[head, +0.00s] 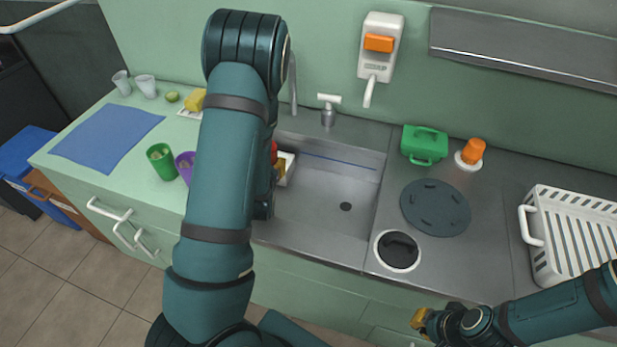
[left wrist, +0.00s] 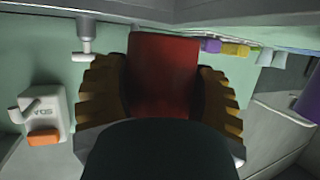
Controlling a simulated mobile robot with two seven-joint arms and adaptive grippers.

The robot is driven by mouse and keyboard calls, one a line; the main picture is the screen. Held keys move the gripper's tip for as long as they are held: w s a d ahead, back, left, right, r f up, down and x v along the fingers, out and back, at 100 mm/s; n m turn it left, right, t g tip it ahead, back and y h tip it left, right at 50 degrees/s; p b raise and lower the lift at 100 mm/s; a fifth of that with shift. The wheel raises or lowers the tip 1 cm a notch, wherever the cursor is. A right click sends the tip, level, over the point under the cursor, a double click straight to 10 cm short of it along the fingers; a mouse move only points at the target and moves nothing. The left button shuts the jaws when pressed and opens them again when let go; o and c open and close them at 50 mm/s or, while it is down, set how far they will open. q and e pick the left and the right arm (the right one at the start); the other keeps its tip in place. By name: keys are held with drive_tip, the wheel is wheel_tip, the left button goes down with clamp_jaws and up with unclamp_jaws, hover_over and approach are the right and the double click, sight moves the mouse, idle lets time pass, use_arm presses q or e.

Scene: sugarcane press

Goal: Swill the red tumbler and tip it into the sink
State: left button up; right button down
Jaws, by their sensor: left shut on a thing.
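My left gripper (left wrist: 160,100) is shut on the red tumbler (left wrist: 163,75), with a ribbed finger on each side of it. In the head view my left arm hides most of this gripper, and only a sliver of the red tumbler (head: 274,152) shows at the left side of the sink (head: 320,195). I cannot tell the tumbler's exact tilt or what is in it. The sink is a steel basin with a dark drain. The tap (head: 328,110) stands behind it. My right gripper (head: 420,319) is in front of the counter at the lower right, away from the sink; its fingers are too small to read.
A green tumbler (head: 161,161) and a purple tumbler (head: 185,166) stand left of the sink, near a blue mat (head: 107,139). A white dispenser (head: 380,48) hangs on the wall.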

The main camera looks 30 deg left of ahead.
use_arm(q)
drive_tip(key=shift+r+p, duration=0.9)
drive_tip(key=shift+r, duration=0.65)
